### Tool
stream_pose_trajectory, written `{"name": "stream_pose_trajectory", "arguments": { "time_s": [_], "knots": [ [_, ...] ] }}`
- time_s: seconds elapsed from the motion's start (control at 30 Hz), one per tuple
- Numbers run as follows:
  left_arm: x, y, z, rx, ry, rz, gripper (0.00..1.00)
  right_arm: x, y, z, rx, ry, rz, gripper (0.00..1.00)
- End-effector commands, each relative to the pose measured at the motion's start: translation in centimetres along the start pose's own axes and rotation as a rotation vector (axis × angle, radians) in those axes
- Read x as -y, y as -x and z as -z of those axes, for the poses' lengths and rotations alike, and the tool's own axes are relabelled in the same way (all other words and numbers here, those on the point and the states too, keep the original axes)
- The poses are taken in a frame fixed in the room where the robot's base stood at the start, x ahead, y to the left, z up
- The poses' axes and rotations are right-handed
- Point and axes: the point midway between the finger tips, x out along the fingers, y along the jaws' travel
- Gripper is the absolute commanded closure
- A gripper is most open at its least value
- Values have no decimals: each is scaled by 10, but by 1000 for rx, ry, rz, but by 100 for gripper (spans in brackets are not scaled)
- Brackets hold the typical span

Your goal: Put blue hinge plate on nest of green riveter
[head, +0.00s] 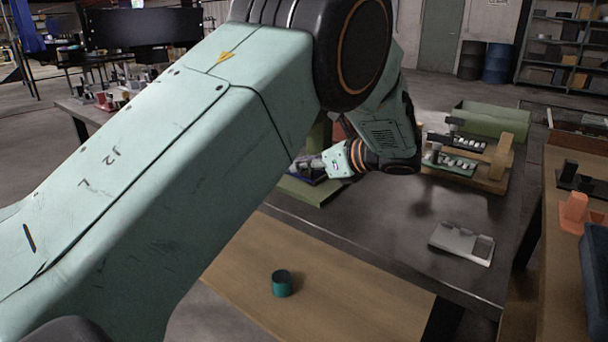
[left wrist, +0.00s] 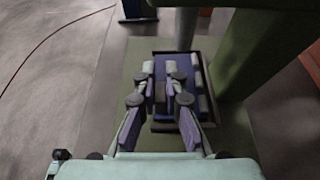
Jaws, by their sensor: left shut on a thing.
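My left gripper (head: 312,164) reaches in to the green riveter (head: 318,133), which is largely hidden behind my arm in the head view. In the left wrist view the riveter's green frame (left wrist: 245,50) rises at right, with a grey vertical ram (left wrist: 185,28) above the work spot. My left gripper (left wrist: 160,70) is shut on the blue hinge plate (left wrist: 160,92), low over the riveter's green base (left wrist: 121,92). The plate is at the dark nest (left wrist: 206,104); whether it rests fully in it I cannot tell. My right gripper is not in view.
A teal cup-like part (head: 282,284) stands on the wooden board (head: 330,275) in front. A grey slotted plate (head: 462,243) lies on the dark table at right. A rack with light parts (head: 452,164) and a green bin (head: 492,121) stand behind. The dark tabletop between is clear.

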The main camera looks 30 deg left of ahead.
Motion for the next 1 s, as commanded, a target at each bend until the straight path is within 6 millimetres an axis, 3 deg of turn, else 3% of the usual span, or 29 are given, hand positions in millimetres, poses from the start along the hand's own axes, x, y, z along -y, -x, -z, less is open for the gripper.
{"name": "stream_pose_trajectory", "arguments": {
  "time_s": [0.4, 0.43, 0.67, 1.0],
  "knots": [
    [1, -3, 1, 1, 1, -1, 100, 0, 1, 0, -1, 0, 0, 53],
    [1, -3, 1, 0, 1, -1, 88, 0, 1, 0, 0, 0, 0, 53],
    [1, -3, 1, 0, 1, -1, 68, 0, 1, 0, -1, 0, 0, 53],
    [1, -2, 0, 0, 2, 0, 68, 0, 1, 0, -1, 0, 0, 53]
  ]
}}
